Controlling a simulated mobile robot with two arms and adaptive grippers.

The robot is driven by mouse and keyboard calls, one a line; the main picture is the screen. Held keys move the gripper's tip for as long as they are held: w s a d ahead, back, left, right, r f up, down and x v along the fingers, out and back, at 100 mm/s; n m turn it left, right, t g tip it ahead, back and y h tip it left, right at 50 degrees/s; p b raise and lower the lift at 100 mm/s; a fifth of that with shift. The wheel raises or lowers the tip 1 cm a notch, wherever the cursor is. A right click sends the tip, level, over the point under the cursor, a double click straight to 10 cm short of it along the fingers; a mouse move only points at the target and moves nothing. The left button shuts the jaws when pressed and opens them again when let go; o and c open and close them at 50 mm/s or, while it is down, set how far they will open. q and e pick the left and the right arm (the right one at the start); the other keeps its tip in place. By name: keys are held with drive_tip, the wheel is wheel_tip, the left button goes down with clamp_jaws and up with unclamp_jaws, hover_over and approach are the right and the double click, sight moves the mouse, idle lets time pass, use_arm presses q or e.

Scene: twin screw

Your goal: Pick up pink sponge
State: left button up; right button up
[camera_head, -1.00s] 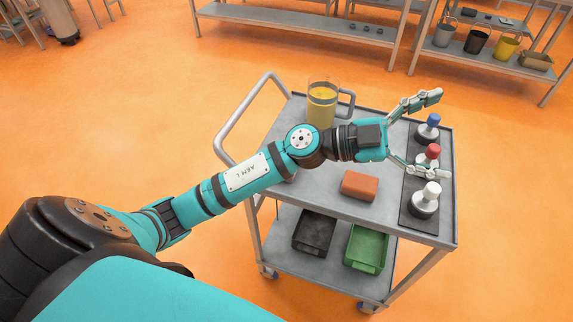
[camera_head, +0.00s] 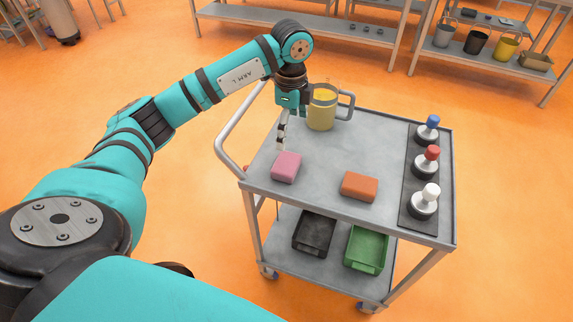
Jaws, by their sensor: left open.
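The pink sponge (camera_head: 286,167) lies flat on the left part of the grey cart's top shelf (camera_head: 329,160). My left gripper (camera_head: 282,142) points down just behind the sponge, its fingers close above or beside its far edge. It is open and holds nothing. I see the fingers edge-on, so the gap between them and any contact with the sponge cannot be told. My right gripper is not in view.
An orange sponge (camera_head: 359,186) lies to the right of the pink one. A yellow-filled pitcher (camera_head: 321,108) stands close behind my left gripper. Blue, red and white-topped items (camera_head: 425,162) stand on a dark mat at right. Bins (camera_head: 366,250) sit on the lower shelf.

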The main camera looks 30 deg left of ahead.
sight(291, 163)
use_arm(q)
wheel_tip(291, 163, down, 8)
drive_tip(key=shift+p, duration=0.55)
drive_tip(key=f, duration=0.1)
drive_tip(key=f+p, duration=0.1)
drive_tip(key=f, duration=0.2)
drive_tip(key=shift+s+d, duration=0.2)
drive_tip(key=shift+d, duration=0.1)
drive_tip(key=shift+f, duration=0.6)
drive_tip(key=c, duration=0.8)
drive_tip(key=shift+o, duration=0.2)
drive_tip(key=shift+w+r, duration=0.1)
drive_tip(key=shift+r, duration=0.05)
